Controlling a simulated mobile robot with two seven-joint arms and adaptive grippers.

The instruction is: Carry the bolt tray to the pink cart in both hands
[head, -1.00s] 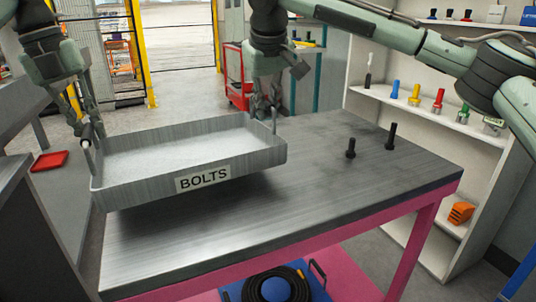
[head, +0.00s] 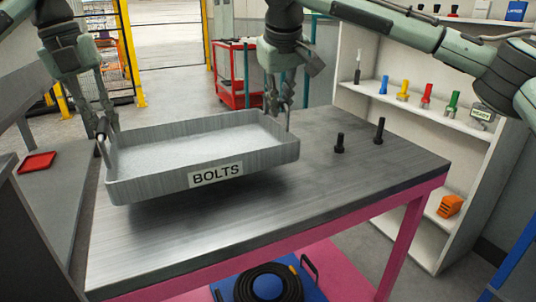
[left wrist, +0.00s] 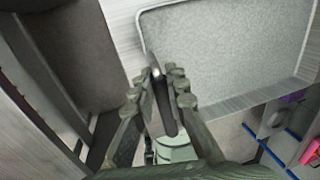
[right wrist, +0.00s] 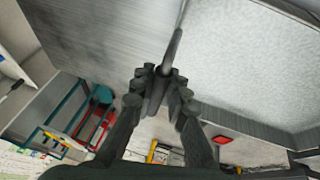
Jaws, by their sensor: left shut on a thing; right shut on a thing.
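The grey metal bolt tray (head: 150,178), labelled BOLTS, hangs level or nearly so above the dark metal top of the pink cart (head: 330,215). A shadow and a gap show under it. It looks empty. My left gripper (head: 101,136) is shut on the handle at its left end, and the left wrist view shows the fingers (left wrist: 162,82) around that handle. My right gripper (head: 279,112) is shut on the handle at its right end; the right wrist view shows those fingers (right wrist: 160,80) closed on it. The cart's far left edge is hidden behind the tray.
Two black bolts (head: 340,143) (head: 379,131) stand upright on the cart top, right of the tray. A coiled black hose (head: 268,284) lies on the lower shelf. A grey bench (head: 50,210) stands left, with a red tray (head: 37,162). White shelving (head: 420,125) stands right.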

